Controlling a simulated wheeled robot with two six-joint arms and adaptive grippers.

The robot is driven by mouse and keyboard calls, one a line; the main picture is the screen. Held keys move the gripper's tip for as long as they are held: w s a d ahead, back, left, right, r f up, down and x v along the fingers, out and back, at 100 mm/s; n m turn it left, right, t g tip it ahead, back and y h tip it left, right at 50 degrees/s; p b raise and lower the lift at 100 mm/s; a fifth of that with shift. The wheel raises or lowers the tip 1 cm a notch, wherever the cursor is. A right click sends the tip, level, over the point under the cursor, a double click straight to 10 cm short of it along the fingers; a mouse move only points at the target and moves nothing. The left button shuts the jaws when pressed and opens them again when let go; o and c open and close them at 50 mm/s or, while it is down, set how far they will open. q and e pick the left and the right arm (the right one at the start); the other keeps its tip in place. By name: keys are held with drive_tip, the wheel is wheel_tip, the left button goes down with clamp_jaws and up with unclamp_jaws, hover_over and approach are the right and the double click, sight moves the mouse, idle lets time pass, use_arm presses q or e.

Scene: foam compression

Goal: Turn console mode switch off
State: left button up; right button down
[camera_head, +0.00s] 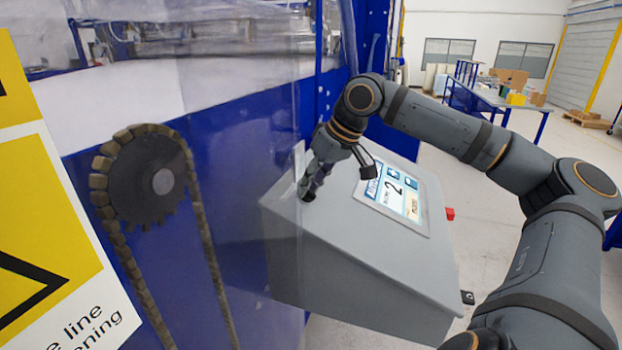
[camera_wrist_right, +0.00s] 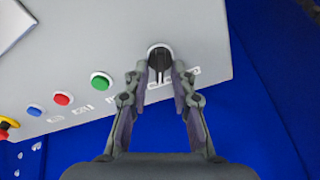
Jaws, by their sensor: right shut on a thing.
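The grey console (camera_head: 375,265) stands against the blue machine, with a lit screen (camera_head: 397,195) on its sloped top. The mode switch (camera_wrist_right: 159,58) is a black rotary knob on a pale round base, near the end of the row of controls in the right wrist view. My right gripper (camera_wrist_right: 166,72) is shut on the knob, one finger on each side of it. In the head view my right gripper (camera_head: 309,190) reaches down to the left end of the console top, and its fingers partly hide the knob. My left gripper is in neither view.
A clear guard and a chain sprocket (camera_head: 148,180) stand left of the console. Open floor lies to the right.

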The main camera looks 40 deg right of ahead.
drive_tip(key=n, duration=0.3)
drive_tip(key=shift+a, duration=0.1)
drive_tip(key=n, duration=0.4)
drive_tip(key=shift+a+y, duration=0.15)
drive_tip(key=shift+y, duration=0.25)
drive_tip(key=n+p, duration=0.1)
drive_tip(key=n, duration=0.3)
drive_tip(key=shift+s+g, duration=0.15)
drive_tip(key=shift+g, duration=0.15)
drive_tip(key=shift+s+a+n, duration=0.1)
drive_tip(key=shift+n, duration=1.5)
drive_tip(key=shift+y, duration=0.3)
drive_tip(key=c, duration=1.4)
unclamp_jaws()
drive_tip(key=shift+c, duration=0.2)
